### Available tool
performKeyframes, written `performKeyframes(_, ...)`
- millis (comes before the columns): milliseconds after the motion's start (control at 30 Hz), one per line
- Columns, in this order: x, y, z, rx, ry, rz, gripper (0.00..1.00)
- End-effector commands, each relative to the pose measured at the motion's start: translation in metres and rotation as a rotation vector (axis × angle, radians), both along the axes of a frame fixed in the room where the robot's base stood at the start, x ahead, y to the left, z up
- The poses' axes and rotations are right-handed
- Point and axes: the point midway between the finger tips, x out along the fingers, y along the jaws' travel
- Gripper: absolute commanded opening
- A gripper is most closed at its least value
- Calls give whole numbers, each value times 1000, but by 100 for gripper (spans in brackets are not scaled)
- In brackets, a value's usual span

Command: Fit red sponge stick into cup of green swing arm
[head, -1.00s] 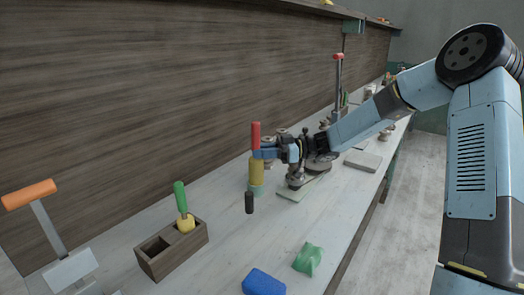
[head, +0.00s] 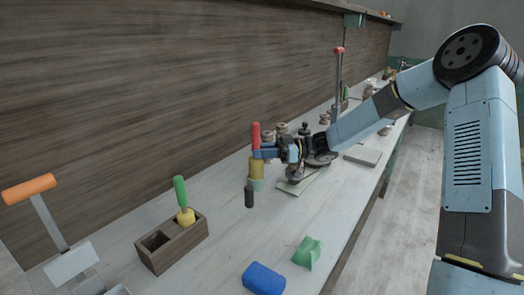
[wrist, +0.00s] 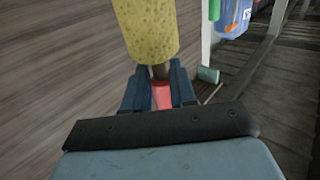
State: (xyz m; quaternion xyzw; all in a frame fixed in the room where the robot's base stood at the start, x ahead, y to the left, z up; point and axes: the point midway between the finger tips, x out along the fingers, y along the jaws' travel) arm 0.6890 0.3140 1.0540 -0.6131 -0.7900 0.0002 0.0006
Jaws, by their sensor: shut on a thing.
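The red sponge stick has a red handle (head: 255,134) and a yellow sponge end (head: 257,168) pointing down. My gripper (head: 264,153) is shut on it where handle and sponge meet. The stick leans slightly in the head view. In the wrist view the fingers (wrist: 161,92) close around the red handle, and the yellow sponge (wrist: 146,30) sticks out beyond them. A pale green cup (head: 257,184) shows directly under the sponge. I cannot tell whether the sponge's lower end is inside the cup or just above it. The swing arm itself is not clear.
A wooden holder (head: 150,262) with a green-handled sponge stick (head: 180,193) stands to the left. A dark cylinder (head: 249,197) stands just before the cup. A blue block (head: 264,279) and a green piece (head: 306,253) lie in front. A pale board (head: 300,183) lies right of the cup.

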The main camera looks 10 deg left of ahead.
Motion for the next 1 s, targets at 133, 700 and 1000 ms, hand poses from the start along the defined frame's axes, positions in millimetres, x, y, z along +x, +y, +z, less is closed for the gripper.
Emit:
performKeyframes(133,0,0,-3,0,1,0,0)
performKeyframes(700,0,0,-7,0,-1,1,56)
performKeyframes(1000,1,-3,-7,-1,0,0,56)
